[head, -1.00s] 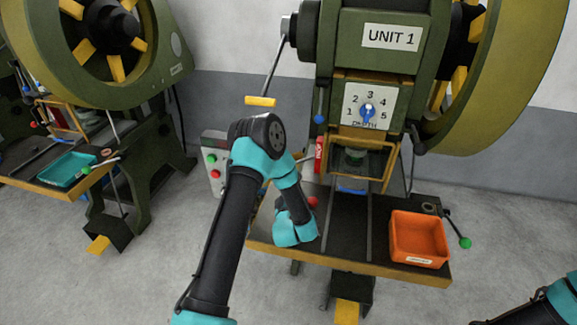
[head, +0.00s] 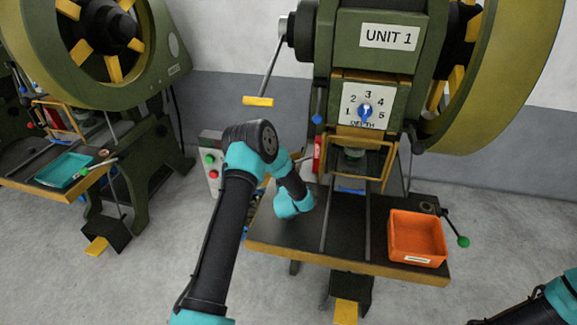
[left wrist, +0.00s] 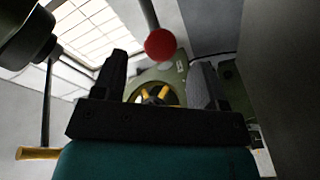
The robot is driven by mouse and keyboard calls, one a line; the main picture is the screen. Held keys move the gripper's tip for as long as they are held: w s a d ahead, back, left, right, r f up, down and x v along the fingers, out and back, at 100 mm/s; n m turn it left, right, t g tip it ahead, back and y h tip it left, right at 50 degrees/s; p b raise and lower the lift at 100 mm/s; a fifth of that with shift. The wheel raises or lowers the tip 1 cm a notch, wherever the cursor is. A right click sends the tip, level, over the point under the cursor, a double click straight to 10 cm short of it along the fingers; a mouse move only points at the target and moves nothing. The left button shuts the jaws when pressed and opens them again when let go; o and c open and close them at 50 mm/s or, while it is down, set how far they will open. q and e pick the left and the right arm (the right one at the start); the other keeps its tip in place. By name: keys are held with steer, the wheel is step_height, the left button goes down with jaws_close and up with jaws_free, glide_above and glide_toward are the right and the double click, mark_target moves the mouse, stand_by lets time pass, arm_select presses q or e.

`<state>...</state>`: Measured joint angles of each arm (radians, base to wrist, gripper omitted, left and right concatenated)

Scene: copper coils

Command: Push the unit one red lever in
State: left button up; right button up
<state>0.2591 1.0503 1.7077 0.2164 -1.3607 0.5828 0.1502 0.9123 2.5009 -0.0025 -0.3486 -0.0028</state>
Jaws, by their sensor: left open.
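The unit one red lever shows in the left wrist view as a round red knob (left wrist: 160,44) on a grey rod. My left gripper (left wrist: 160,70) is open, and the knob appears just past its fingertips, between them in the picture. I see nothing between the fingers, and contact with the knob cannot be told. In the head view my left wrist is over the left part of the unit 1 table (head: 345,235); the gripper and red knob are hidden there. My right arm shows only at the bottom right corner; its gripper is out of view.
Unit 1's press (head: 375,60) stands behind the table, with a yellow-handled lever (head: 258,101) at its left. An orange bin (head: 416,238) sits on the table's right, beside a green-knobbed lever (head: 463,241). A button box (head: 211,160) is left of my arm.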

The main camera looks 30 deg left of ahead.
mark_target(303, 159)
arm_select(q)
steer(key=shift+x, duration=2.65)
